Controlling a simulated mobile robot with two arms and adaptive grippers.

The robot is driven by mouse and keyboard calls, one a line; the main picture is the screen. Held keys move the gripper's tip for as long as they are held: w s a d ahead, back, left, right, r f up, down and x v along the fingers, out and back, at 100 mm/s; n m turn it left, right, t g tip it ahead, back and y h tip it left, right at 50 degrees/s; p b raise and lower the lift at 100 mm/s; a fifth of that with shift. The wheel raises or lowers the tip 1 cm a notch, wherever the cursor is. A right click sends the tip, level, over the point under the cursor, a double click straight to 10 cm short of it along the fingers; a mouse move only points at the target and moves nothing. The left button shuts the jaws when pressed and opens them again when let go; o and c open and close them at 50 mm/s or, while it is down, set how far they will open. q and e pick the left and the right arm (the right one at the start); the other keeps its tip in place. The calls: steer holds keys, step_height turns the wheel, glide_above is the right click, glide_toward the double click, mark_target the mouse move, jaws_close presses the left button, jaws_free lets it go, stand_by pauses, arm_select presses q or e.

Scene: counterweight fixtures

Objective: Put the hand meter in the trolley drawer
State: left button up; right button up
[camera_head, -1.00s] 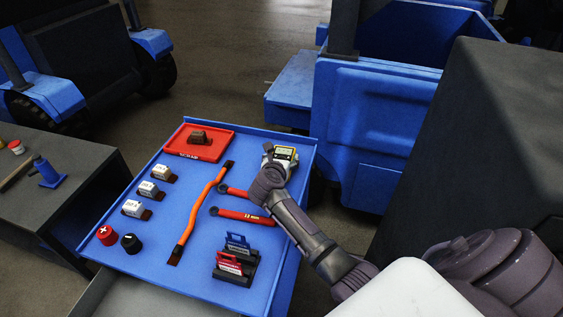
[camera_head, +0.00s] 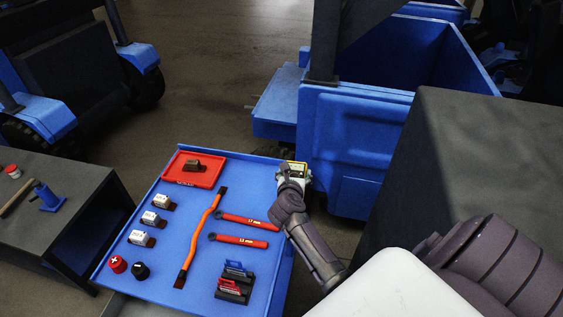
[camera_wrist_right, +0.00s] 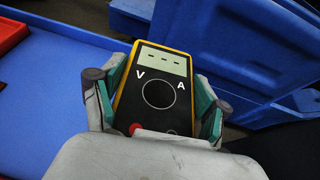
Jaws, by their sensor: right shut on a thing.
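The hand meter (camera_wrist_right: 157,92) has a yellow edge, a black face with a round dial, V and A letters and a grey display. My right gripper (camera_wrist_right: 155,100) is shut on its sides. In the head view the meter (camera_head: 298,168) is at the far right corner of the blue trolley top (camera_head: 240,168); whether it touches the top I cannot tell. The trolley drawer (camera_head: 135,306) shows only as a grey strip at the near left, below the top; most of it is out of frame. My left gripper is not in view.
A dark bench (camera_head: 60,220) stands left, a blue vehicle (camera_head: 360,130) behind.

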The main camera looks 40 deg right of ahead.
mark_target(305, 168)
steer(key=shift+s+d+r+p, duration=0.35)
steer(key=shift+s+r+p, duration=0.2)
steer(key=shift+s, duration=0.15)
steer(key=shift+s+d+r+p, duration=0.3)
steer(key=shift+s+r+p, duration=0.1)
steer(key=shift+s+p, duration=0.2)
